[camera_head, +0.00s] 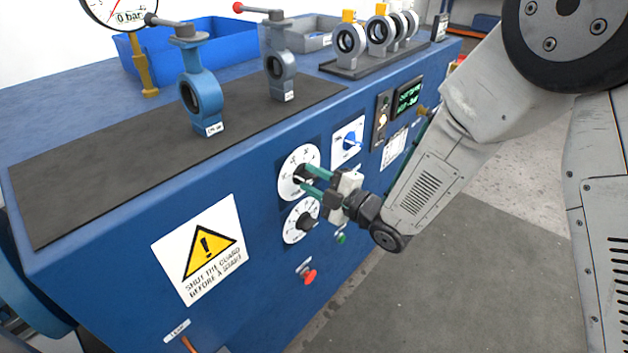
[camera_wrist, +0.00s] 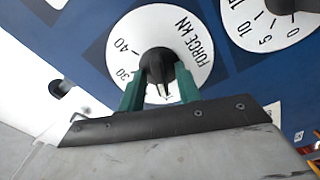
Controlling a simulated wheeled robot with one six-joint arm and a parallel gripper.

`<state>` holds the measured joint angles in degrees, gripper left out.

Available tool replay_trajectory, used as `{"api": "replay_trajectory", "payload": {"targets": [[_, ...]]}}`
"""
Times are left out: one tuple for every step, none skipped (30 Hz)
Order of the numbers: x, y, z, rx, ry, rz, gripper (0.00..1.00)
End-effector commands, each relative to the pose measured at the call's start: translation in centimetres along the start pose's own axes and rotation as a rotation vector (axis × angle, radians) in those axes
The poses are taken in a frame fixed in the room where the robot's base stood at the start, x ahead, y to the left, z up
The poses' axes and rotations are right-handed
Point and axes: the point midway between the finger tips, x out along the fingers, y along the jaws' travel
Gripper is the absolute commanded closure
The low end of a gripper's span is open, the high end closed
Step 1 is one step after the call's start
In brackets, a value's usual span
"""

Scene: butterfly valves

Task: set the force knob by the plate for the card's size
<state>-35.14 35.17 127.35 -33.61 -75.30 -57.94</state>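The force knob (camera_wrist: 158,63) is black, on a white round dial (camera_wrist: 192,35) lettered FORCE KN with 40 and 30 readable. In the head view this dial (camera_head: 287,184) is the upper of two on the blue bench front. My gripper (camera_head: 309,180) has its two green fingers on opposite sides of the knob, with no clear gap at the tips; the wrist view shows the same (camera_wrist: 162,78). The fingers and gripper hide part of the scale, and I cannot read the pointer exactly. A white printed plate (camera_head: 395,148) is at the right of the front, too small to read.
A second dial (camera_head: 301,221) is just below, with a red button (camera_head: 309,277) and a green button (camera_head: 341,238) lower. A blue switch (camera_head: 350,140) and a lit display (camera_head: 408,95) are to the right. Valves (camera_head: 201,95) stand on the bench top.

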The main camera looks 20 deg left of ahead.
Motion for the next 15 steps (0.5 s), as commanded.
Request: {"api": "replay_trajectory", "payload": {"targets": [[-0.01,0.00,0.01,0.000,0.000,0.000,0.66],[-0.01,0.00,0.00,0.000,0.000,0.000,0.66],[-0.02,0.00,0.01,0.000,0.000,0.000,0.66],[-0.02,0.00,0.01,0.000,0.000,0.000,0.72],[-0.02,0.01,0.01,0.000,0.000,0.000,0.80],[-0.03,0.01,0.01,0.000,0.000,0.000,0.91],[-0.03,0.01,0.01,0.000,0.000,0.000,1.00],[-0.03,0.01,0.01,0.000,0.000,0.000,1.00],[-0.03,0.01,0.01,0.000,0.000,0.000,1.00],[-0.03,0.00,0.01,0.000,0.000,0.000,1.00],[-0.03,0.00,0.01,0.000,0.000,0.000,1.00],[-0.04,0.00,0.01,0.001,0.000,0.000,1.00],[-0.04,0.00,0.01,0.002,0.000,0.000,1.00],[-0.04,0.00,0.01,0.004,0.000,0.000,1.00],[-0.04,0.00,0.01,0.008,0.000,0.000,1.00]]}}
